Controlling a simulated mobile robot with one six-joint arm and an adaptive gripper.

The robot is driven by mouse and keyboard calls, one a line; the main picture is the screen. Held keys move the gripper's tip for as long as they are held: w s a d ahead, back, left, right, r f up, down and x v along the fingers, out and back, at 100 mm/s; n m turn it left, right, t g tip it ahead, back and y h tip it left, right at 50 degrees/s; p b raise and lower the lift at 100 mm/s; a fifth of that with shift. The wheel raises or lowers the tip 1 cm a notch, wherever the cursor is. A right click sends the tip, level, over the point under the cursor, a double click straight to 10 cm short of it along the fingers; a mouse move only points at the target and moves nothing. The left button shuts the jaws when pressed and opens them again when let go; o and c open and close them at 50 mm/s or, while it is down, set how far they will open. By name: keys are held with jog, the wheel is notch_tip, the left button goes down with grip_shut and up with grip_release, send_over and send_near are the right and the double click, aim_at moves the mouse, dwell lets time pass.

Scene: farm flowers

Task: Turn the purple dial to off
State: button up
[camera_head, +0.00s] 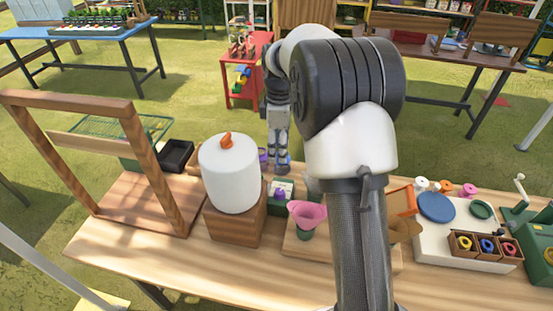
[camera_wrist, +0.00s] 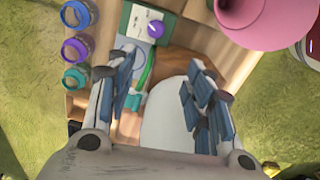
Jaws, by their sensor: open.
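The purple dial (camera_head: 279,193) sits on a small green box with a white face (camera_head: 286,185), on the wooden table between the white cylinder and the pink funnel. In the wrist view the purple dial (camera_wrist: 155,29) is near the top, beyond the fingertips. Its pointer direction is too small to tell. My gripper (camera_head: 282,167) hangs down just behind the box in the head view, apart from the dial. In the wrist view my gripper (camera_wrist: 160,75) has its fingers spread, with nothing held between them.
A white cylinder with an orange knob (camera_head: 228,172) stands on a wooden block close to the left. A pink funnel (camera_head: 307,216) stands close to the right. A wooden frame (camera_head: 140,150) stands farther left.

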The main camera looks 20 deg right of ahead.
jog(key=s+a+r+m+t+b, duration=0.1)
jog(key=s+a+r+m, duration=0.1)
jog(key=s, duration=0.4)
jog(key=s+a+r+m+t+b, duration=0.1)
jog(key=s+a+r+m+b, duration=0.1)
jog(key=s, duration=0.5)
notch_tip(320, 180, up, 4)
jog(key=shift+a+f+m, duration=0.1)
jog(key=shift+a+m, duration=0.5)
jog(key=shift+a, duration=0.35)
jog(key=shift+w, duration=0.1)
jog(key=shift+c, duration=0.2)
